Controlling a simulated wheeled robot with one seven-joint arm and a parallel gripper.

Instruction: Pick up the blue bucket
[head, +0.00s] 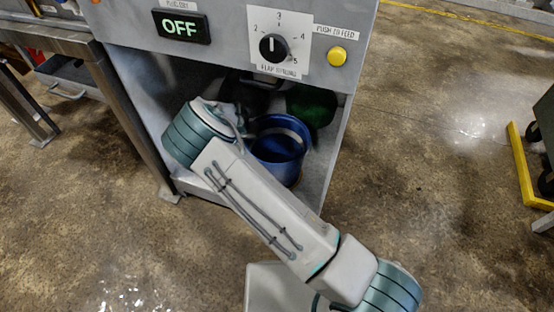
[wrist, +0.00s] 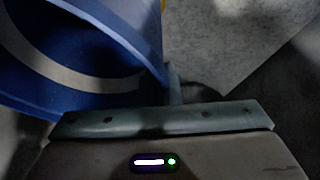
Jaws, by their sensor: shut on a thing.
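The blue bucket (head: 277,150) stands inside the open lower bay of the grey machine, with its open top and a pale band showing. In the wrist view the bucket (wrist: 95,35) fills the upper left, close against my gripper (wrist: 172,85). My gripper is shut on the bucket's edge, with a finger showing at the wall's right side. In the head view my arm reaches into the bay from the front and hides the gripper. I cannot tell whether the bucket's base touches the bay floor.
A dark green rounded object (head: 312,105) is behind the bucket at the right of the bay. The machine's panel (head: 240,30) overhangs the bay, with an OFF display, a dial and a yellow button. A metal table (head: 60,45) stands at left.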

